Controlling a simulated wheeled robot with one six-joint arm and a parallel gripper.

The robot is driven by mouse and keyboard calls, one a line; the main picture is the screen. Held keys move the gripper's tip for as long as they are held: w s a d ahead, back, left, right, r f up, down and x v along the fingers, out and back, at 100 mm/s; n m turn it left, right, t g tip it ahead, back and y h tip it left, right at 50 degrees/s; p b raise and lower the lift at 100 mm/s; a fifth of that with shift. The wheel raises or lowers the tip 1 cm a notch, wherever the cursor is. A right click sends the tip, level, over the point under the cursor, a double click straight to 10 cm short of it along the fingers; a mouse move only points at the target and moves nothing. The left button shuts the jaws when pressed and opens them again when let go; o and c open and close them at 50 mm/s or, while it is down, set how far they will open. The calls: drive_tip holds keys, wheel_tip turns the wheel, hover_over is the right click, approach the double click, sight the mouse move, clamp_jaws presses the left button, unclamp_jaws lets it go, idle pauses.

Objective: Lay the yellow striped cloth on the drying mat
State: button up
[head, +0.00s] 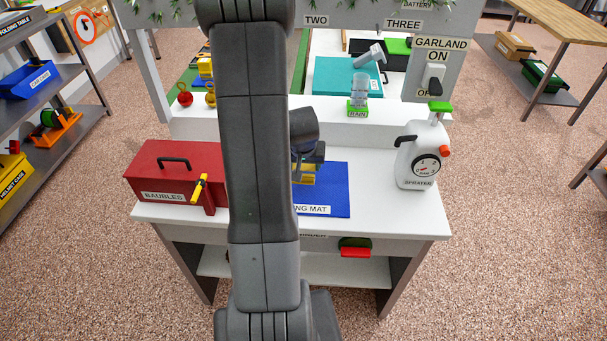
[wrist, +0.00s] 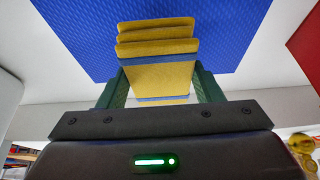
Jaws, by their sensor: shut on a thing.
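The yellow striped cloth (wrist: 158,72) is a folded yellow bundle with a blue-grey stripe, seen between my fingers in the wrist view. It also shows small beneath my wrist in the head view (head: 308,177). My gripper (wrist: 157,88) is shut on it. The blue drying mat (wrist: 80,28) lies on the white bench top, and its right part shows in the head view (head: 335,188). The cloth appears over the mat; whether it touches the mat I cannot tell. My arm hides the mat's left part in the head view.
A red box marked BAUBLES (head: 165,180) stands left of the mat. A white sprayer (head: 418,160) stands at the right. A clear stacked object (head: 359,95) on a green base sits behind on the raised ledge. White bench top lies bare between mat and sprayer.

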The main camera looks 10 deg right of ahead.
drive_tip(key=shift+f+b, duration=0.75)
drive_tip(key=shift+f, duration=1.35)
drive_tip(key=shift+f+b, duration=0.2)
drive_tip(key=shift+b, duration=0.1)
drive_tip(key=o, duration=1.1)
drive_tip(key=shift+c, duration=0.2)
drive_tip(key=shift+r, duration=0.1)
drive_tip(key=shift+r+p, duration=0.45)
drive_tip(key=shift+p, duration=0.05)
drive_tip(key=p+v, duration=0.1)
drive_tip(key=v, duration=1)
drive_tip(key=shift+s, duration=0.3)
drive_tip(key=shift+a, duration=0.1)
